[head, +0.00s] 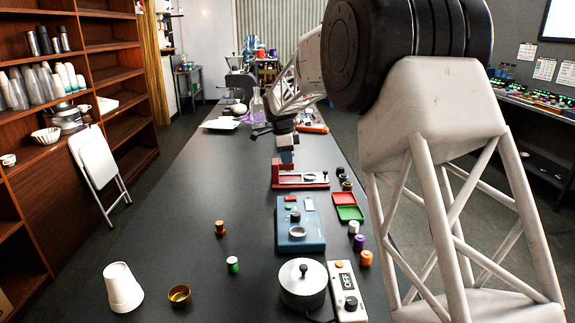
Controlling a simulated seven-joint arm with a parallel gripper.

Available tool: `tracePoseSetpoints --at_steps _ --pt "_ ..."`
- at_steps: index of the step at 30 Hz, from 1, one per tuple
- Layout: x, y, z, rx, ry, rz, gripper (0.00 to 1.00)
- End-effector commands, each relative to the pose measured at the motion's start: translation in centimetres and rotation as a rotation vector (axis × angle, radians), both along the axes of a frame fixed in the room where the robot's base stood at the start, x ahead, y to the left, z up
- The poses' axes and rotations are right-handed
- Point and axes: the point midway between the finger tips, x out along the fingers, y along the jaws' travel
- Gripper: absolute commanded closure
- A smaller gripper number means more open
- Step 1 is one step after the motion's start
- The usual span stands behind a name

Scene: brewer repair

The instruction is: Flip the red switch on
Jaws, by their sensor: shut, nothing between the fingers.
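A small red switch (290,198) sits on the upper left of a blue box (300,235) in the middle of the table. Below it on the box are a black knob and a pale round dial. My gripper (287,164) points down, farther back than the blue box, over or near a red stand (300,180). It is shut and empty, small in the picture, and appears apart from the switch. I cannot tell which way the switch is set, nor whether the gripper touches the stand.
A round metal hotplate (303,284) and a white controller reading "OFF" (347,290) stand in front. Red and green trays (348,213) and several small capped jars lie to the right. A white cup (122,288) and brass bowl (180,296) stand front left.

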Motion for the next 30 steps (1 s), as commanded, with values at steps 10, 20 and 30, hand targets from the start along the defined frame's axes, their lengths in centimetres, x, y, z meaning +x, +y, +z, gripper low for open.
tracePoseSetpoints --at_steps 10,20,30 --pt "0.01 0.01 0.13 0.000 0.000 0.000 1.00" --pt "0.09 -0.78 0.38 -0.002 0.003 0.001 1.00" --pt "0.08 -0.87 -0.18 -0.002 0.004 0.001 1.00"
